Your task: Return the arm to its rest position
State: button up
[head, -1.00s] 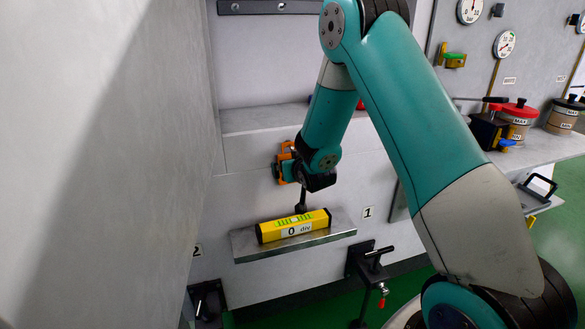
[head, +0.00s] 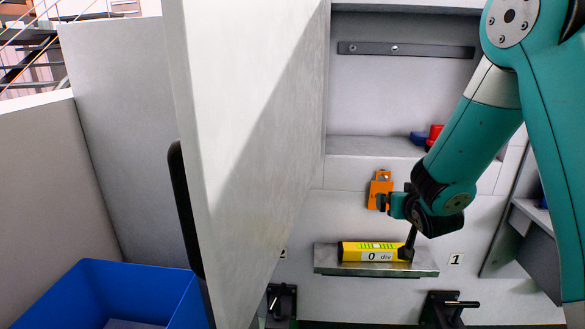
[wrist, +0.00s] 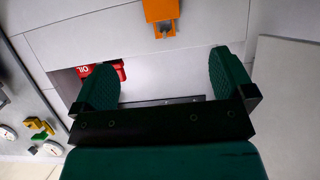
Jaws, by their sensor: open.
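My arm enters the head view from the right and bends down to the wall front. My gripper (head: 388,205) points left there, close in the picture to an orange block (head: 381,188); I cannot tell the gap in depth. In the wrist view the two green fingers of my gripper (wrist: 163,80) stand wide apart with nothing between them. The orange block (wrist: 160,12) lies beyond them at the top. A yellow level marked "0 div" (head: 365,252) lies on a steel plate (head: 330,268) below my wrist.
A large grey panel (head: 250,120) stands left of my arm. A blue bin (head: 85,290) is at lower left. A red can (wrist: 118,70) sits in a recess. Black clamps (head: 281,302) stand below the plate, another (head: 440,308) to the right.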

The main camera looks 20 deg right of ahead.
jog(key=s+a+r+n+g+y, duration=0.2)
jog(key=s+a+g+y, duration=0.15)
jog(key=s+a, duration=0.45)
jog(key=s+a+r+n+g+y, duration=0.3)
jog(key=s+a+y, duration=0.1)
jog(key=a, duration=0.8)
jog(key=s+a+r+n+g, duration=0.1)
jog(key=s+a+n+g, duration=0.2)
jog(key=s, duration=0.5)
jog(key=s+a+r+n+g+y, duration=0.1)
jog(key=s+a+r+n+g, duration=0.1)
jog(key=s, duration=0.6)
jog(key=shift+s+a+r+n+g, duration=0.25)
jog(key=shift+a+n+g, duration=0.2)
jog(key=shift+a+n, duration=0.2)
